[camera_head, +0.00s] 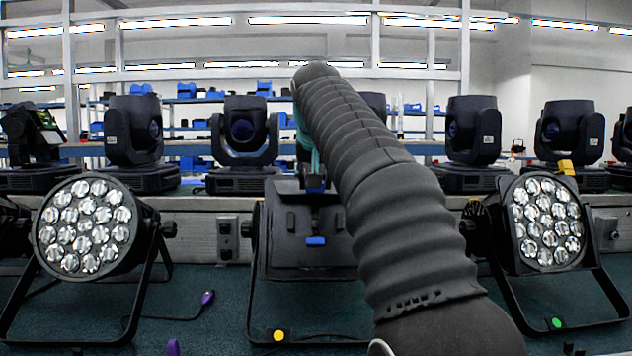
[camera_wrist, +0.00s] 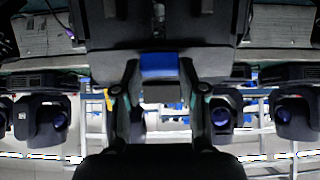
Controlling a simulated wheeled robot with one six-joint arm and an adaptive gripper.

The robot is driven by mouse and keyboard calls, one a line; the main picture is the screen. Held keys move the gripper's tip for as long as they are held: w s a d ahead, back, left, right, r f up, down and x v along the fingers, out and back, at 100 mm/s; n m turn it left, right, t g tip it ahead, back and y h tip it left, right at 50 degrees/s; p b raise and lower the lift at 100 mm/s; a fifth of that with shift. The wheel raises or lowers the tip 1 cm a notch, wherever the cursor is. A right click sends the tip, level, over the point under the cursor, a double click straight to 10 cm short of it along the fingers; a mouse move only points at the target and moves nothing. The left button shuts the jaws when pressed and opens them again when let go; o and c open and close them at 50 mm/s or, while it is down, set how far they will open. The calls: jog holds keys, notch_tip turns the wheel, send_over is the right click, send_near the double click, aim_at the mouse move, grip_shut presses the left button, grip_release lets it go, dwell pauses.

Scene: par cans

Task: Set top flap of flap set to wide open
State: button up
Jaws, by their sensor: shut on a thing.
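The flap set (camera_head: 290,255) is dark and sits on the middle par light, between two lights with bare lenses. Its flaps cover the front, so no lenses show there. One blue tab (camera_head: 316,240) is on its face. Another blue tab (camera_head: 315,184) is at its upper edge, by the top flap (camera_head: 290,187). In the wrist view, which appears upside down, my gripper (camera_wrist: 160,72) is shut on a blue tab at the edge of a dark panel (camera_wrist: 160,33). My arm hides the right part of the flap set, and the top flap's exact angle is unclear.
Par lights stand left (camera_head: 85,228) and right (camera_head: 547,222) of the flap set. Several moving-head lights, such as one at left (camera_head: 133,140), stand on a ledge behind. A purple-ended cable (camera_head: 207,298) lies on the green floor, which has clear patches between the stands.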

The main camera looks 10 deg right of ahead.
jog(key=shift+r, duration=0.1)
dwell(0.4)
jog(key=o, duration=1.2)
jog(key=shift+c, duration=0.2)
jog(key=d+v, duration=0.1)
jog(key=v, duration=0.6)
jog(key=shift+a+r, duration=0.2)
jog(key=shift+a, duration=0.3)
